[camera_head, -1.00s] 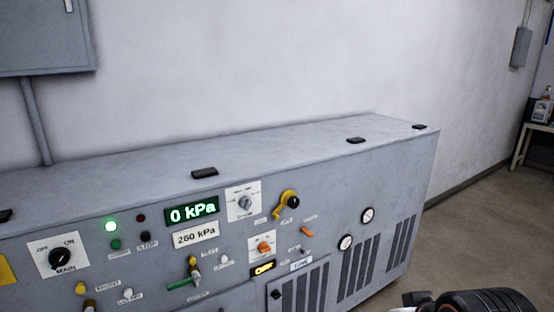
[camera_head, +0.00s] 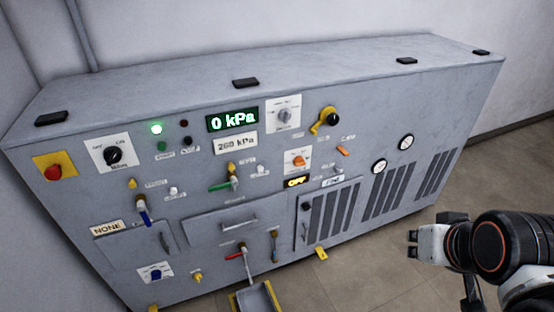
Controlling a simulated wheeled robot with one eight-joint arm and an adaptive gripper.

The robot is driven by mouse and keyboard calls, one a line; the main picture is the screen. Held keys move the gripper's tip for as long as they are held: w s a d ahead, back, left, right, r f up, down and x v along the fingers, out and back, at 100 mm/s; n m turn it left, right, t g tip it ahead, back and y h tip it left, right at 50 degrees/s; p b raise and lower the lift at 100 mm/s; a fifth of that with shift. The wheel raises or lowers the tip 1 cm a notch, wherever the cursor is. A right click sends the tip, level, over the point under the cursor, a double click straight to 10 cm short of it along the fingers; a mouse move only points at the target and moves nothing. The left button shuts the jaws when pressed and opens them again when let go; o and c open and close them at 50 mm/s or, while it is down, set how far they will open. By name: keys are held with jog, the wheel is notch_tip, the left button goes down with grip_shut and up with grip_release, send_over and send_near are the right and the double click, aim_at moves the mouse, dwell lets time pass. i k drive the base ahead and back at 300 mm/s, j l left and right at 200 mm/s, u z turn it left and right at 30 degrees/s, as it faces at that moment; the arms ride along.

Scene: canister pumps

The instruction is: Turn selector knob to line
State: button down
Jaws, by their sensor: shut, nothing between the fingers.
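The grey cabinet's front panel (camera_head: 200,195) carries several knobs on white plates. A grey knob (camera_head: 285,115) sits right of the green display, an orange knob (camera_head: 298,161) below it, and a blue knob (camera_head: 155,274) at the lower left. A black knob (camera_head: 113,156) sits on an ON/OFF plate. The small plate labels are too blurred to tell which knob has a line position. My gripper (camera_head: 412,244) is at the right, shut and empty, its fingers pointing left. It appears apart from the panel and all knobs.
The display (camera_head: 232,120) reads 0 kPa, above a 260 kPa plate (camera_head: 236,144). A yellow-and-black rotary handle (camera_head: 326,120), a red button (camera_head: 53,172) and several levers stick out from the panel. A grey tray (camera_head: 256,299) juts out low in front. Floor (camera_head: 370,275) shows clear between cabinet and gripper.

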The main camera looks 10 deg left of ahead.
aim_at(284, 115)
jog(key=l+u, duration=0.35)
jog(key=k+l+u, duration=0.1)
jog(key=l+u, duration=0.25)
jog(key=k+l+u, duration=0.1)
jog(key=l+u, duration=0.25)
